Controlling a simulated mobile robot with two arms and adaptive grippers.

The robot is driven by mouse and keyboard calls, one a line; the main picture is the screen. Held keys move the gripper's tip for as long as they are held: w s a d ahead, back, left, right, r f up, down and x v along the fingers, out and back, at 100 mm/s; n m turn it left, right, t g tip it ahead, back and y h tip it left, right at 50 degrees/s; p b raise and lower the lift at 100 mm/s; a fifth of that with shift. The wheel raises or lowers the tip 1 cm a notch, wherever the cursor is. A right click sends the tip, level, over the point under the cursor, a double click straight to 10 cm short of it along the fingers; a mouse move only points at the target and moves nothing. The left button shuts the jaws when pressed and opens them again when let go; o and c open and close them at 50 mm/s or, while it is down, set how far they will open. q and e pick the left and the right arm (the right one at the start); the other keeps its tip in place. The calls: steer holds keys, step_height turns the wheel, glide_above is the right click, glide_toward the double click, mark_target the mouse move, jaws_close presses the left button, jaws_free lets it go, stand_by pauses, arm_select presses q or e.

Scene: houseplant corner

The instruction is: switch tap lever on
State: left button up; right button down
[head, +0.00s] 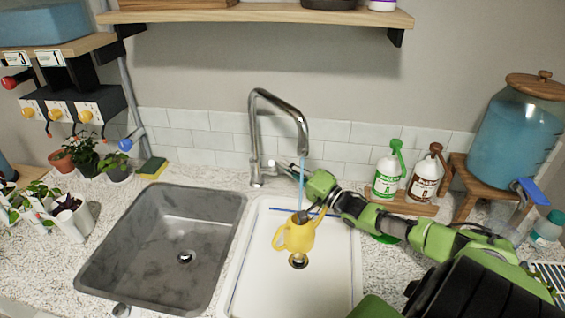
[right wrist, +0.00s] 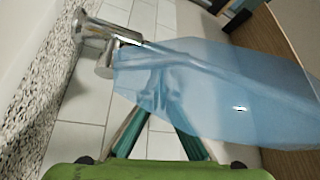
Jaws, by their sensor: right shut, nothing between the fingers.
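The chrome tap (head: 254,130) stands behind the sinks, its spout arching to the right. A blue stream of water (head: 302,170) falls from the spout into a yellow watering can (head: 297,237) in the white sink. The tap's lever is near its base; its exact angle is hard to tell. My right gripper (head: 295,168) is shut and empty beside the tap base, partly behind the stream. In the right wrist view, the tap body (right wrist: 92,28) is upper left, and the fingers (right wrist: 160,88) show through a translucent blue shape. My left gripper is out of view.
A grey sink (head: 160,245) is left of the white sink (head: 335,270). Green and brown bottles (head: 387,175) and a blue-filled dispenser (head: 515,130) stand on the right. Potted plants (head: 85,155) and a sponge (head: 152,168) are on the left. A shelf (head: 260,15) hangs above.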

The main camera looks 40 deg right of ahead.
steer(key=shift+s+a+f, duration=0.15)
steer(key=shift+a+f, duration=0.1)
steer(key=shift+f, duration=0.2)
steer(key=v, duration=1.1)
steer(key=shift+s+d+r, duration=0.25)
steer(key=shift+s+r, duration=0.05)
steer(key=shift+s, duration=0.1)
steer(key=shift+f, duration=0.1)
